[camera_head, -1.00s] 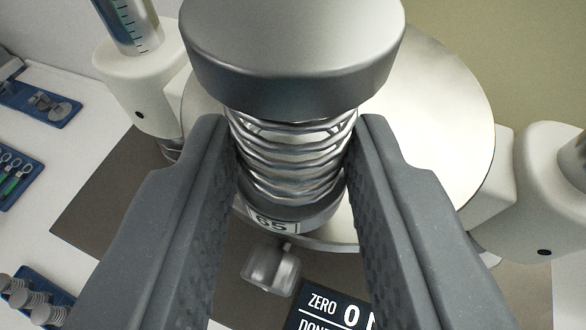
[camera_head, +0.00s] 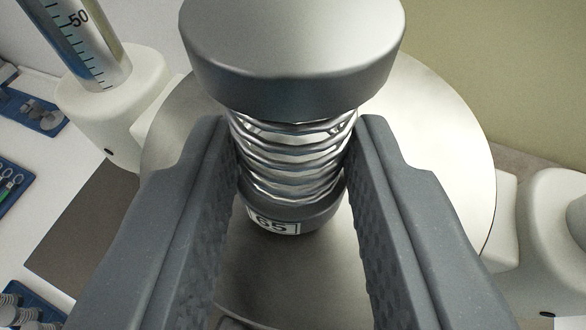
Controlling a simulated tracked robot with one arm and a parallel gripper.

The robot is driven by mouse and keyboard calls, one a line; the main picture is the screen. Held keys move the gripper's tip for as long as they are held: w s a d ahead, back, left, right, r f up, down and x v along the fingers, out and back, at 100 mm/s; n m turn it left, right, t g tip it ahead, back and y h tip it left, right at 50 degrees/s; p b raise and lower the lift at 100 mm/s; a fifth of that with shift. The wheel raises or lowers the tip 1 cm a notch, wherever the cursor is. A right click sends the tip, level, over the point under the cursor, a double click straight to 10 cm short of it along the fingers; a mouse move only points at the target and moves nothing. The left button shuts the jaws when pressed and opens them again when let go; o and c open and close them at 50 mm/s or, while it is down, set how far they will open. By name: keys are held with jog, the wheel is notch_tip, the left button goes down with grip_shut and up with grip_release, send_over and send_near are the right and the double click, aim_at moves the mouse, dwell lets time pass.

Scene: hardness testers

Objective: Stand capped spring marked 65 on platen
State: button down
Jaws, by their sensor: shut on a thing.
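The capped spring marked 65 (camera_head: 293,155) is between the two fingers of my gripper (camera_head: 296,150), which is shut on its coils. Its wide grey cap is at the top, and the label 65 shows on its lower cap. The spring looks upright. The round metal platen (camera_head: 440,160) lies below and behind it, and the lower cap now shows against the platen's surface. I cannot tell whether the lower cap touches the platen or is just above it.
A white post with a graduated cylinder (camera_head: 95,55) stands at the left of the platen, and another white post (camera_head: 550,235) at the right. Blue trays with small parts (camera_head: 30,112) lie on the white table at the far left. A brown mat (camera_head: 85,230) lies under the tester.

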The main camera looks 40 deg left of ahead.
aim_at(345, 115)
jog(key=shift+w+a+p, duration=0.2)
jog(key=shift+w+p, duration=0.3)
jog(key=shift+w, duration=0.4)
jog(key=shift+w+a+p, duration=0.2)
jog(key=shift+w+p, duration=0.25)
jog(key=shift+w, duration=0.45)
jog(key=shift+f+b, duration=0.4)
jog(key=shift+b, duration=0.05)
jog(key=shift+f, duration=0.15)
jog(key=shift+s+b, duration=0.1)
jog(key=shift+b, duration=0.55)
dwell(0.5)
jog(key=c, duration=0.7)
grip_release()
jog(key=shift+s, duration=0.15)
